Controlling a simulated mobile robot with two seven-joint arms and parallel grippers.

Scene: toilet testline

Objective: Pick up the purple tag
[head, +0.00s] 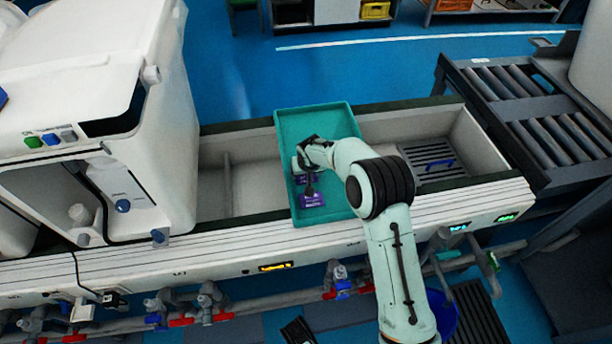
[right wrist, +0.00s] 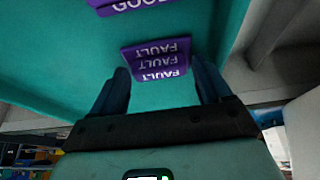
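A purple tag (right wrist: 157,61) printed with "FAULT" on several lines lies in the teal tray. In the right wrist view it shows between the open fingers of my right gripper (right wrist: 160,72), with a gap visible at its left side. In the head view this purple tag (head: 312,201) is at the near part of the tray, just below my right gripper (head: 309,188). A second purple tag (right wrist: 130,5), whose lettering looks like "GOOD", is partly cut off at the top of the right wrist view. My left gripper is not in view.
The teal tray (head: 345,125) rests across a long white trough (head: 250,190). A large white machine (head: 95,60) stands at left. A dark roller rack (head: 530,110) is at right. Pipes with valves (head: 205,305) run along the front.

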